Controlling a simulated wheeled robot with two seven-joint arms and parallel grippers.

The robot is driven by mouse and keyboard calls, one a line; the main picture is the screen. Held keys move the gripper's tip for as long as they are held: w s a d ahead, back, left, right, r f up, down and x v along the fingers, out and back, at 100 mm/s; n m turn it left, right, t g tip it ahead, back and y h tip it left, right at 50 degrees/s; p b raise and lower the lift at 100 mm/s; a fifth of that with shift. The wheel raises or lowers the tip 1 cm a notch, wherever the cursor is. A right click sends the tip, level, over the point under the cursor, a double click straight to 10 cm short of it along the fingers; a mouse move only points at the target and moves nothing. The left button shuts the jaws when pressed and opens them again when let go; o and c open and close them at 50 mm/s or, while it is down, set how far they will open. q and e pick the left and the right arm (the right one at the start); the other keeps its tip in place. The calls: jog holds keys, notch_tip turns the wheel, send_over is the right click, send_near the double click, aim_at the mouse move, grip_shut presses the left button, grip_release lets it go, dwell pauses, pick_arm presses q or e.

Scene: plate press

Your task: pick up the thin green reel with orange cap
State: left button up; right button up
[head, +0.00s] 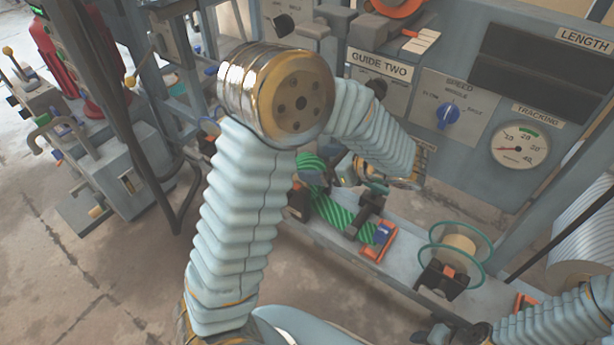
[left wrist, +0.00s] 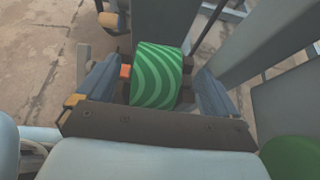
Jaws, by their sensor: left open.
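A green reel with pale wavy stripes (left wrist: 157,75) sits between the two fingers of my left gripper (left wrist: 156,82) in the left wrist view. A small orange part (left wrist: 125,71) shows at its left side. The fingers stand apart on either side of the reel, and I see no clear grip on it. In the head view my left gripper (head: 345,172) is partly hidden by my own arm, beside a green striped piece (head: 312,164). Another green striped length (head: 334,211) lies just below. My right gripper (head: 432,335) is only partly in view at the bottom edge.
A spool with green rims (head: 460,243) stands on the machine's ledge to the right. An orange-framed part (head: 378,243) lies on the ledge. The panel behind bears a blue knob (head: 448,116) and a gauge (head: 520,145). More machinery (head: 110,165) stands at left; bare floor lies between.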

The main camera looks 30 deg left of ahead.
aim_at(309, 163)
pick_arm(q)
jog(key=x, duration=0.3)
jog(key=shift+f, duration=0.1)
grip_shut()
dwell(0.4)
